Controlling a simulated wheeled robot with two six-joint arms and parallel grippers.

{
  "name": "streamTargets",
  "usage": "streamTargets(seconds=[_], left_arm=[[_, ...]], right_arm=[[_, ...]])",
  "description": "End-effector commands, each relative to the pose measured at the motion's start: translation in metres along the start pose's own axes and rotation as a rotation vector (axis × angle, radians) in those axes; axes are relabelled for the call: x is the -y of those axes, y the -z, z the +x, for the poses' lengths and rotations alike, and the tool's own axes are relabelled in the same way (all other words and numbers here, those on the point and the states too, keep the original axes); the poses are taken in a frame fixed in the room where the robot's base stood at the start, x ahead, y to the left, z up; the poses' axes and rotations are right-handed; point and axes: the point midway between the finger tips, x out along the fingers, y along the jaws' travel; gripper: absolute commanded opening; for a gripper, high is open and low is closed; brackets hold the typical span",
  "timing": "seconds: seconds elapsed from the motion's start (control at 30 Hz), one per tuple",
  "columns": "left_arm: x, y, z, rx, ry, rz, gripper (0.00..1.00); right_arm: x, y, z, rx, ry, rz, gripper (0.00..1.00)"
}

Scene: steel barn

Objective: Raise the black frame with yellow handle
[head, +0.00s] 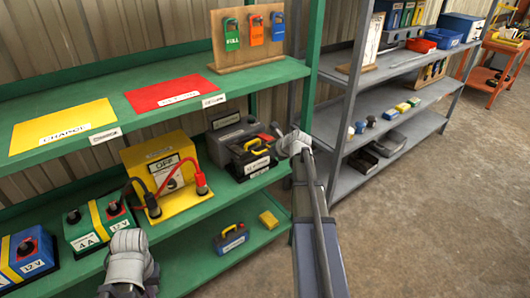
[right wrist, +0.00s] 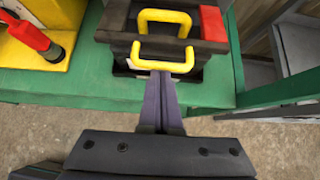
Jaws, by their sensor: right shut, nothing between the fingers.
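The black frame with the yellow handle (head: 257,146) sits on the middle green shelf, at its right end. In the right wrist view the yellow handle (right wrist: 165,16) stands over the dark top, with a second yellow bar nearer to me. My right gripper (right wrist: 161,74) is shut and empty. Its fingertips are at the nearer yellow bar; I cannot tell whether they touch it or reach under it.
A yellow box (head: 160,169) with red and black cables stands left of the frame. The green upper shelf (head: 245,76) runs overhead. A toolbox (head: 231,238) and yellow block (head: 268,219) lie on the shelf below.

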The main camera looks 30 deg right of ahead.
Motion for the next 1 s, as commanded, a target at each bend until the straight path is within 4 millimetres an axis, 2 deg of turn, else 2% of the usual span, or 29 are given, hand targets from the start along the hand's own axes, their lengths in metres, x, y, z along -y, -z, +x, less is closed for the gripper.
streamTargets(seconds=[0.03,0.3,0.7,1.0], left_arm=[[0.002,-0.001,-0.019,0.0,0.0,0.0,0.0],[0.007,-0.004,-0.071,0.0,0.0,-0.001,0.0],[0.01,-0.006,-0.108,0.0,0.0,-0.001,0.0],[0.011,-0.007,-0.12,0.0,0.0,-0.001,0.0]], right_arm=[[0.001,-0.014,-0.008,-0.025,0.0,0.0,0.0],[0.001,-0.041,-0.021,-0.181,0.001,0.0,0.0],[0.001,-0.081,-0.029,-0.2,0.002,0.0,0.0],[0.001,-0.098,-0.029,-0.199,0.003,0.002,0.0]])
